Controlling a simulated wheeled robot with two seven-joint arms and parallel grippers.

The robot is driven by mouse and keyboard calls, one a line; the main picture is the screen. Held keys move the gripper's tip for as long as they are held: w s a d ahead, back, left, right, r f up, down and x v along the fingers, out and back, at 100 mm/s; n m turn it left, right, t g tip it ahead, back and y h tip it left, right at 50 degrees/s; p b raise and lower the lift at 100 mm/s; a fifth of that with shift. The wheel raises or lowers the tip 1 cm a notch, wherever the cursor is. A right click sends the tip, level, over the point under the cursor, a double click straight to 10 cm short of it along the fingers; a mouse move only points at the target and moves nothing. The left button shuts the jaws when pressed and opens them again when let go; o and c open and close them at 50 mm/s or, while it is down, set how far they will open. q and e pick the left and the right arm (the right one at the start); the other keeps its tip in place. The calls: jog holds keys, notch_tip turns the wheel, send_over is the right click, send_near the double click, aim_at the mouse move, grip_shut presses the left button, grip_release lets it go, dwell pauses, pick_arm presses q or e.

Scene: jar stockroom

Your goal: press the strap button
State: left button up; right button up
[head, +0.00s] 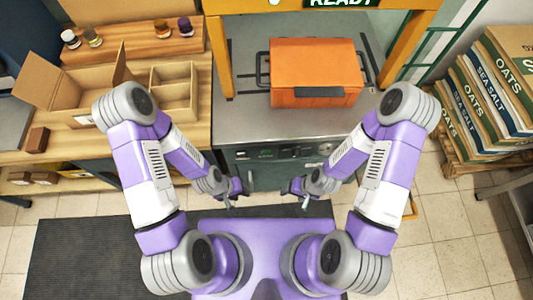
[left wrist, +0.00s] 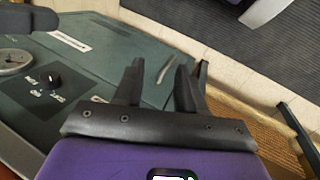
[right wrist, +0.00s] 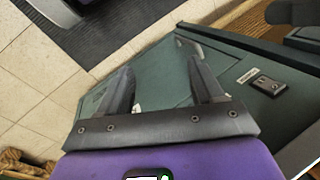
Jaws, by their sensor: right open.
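The grey-green strapping machine's front panel (head: 282,152) shows below the steel top in the head view. Its controls are small, and I cannot tell which one is the strap button. A black switch with a white label (right wrist: 268,85) shows in the right wrist view. A black knob (left wrist: 53,81) and a round gauge (left wrist: 14,61) show in the left wrist view. My left gripper (head: 238,195) is open and empty in front of the panel, low and to the left. My right gripper (head: 294,192) is open and empty, further right. Neither is seen touching a control.
An orange box (head: 316,70) with a black front patch sits on the machine top (head: 240,118) under a yellow frame (head: 220,55) with a READY sign (head: 340,3). A wooden bench (head: 195,130) with cartons stands left. Stacked sacks (head: 490,85) stand right.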

pick_arm(q)
grip_shut()
dwell(1.1)
dwell(0.3)
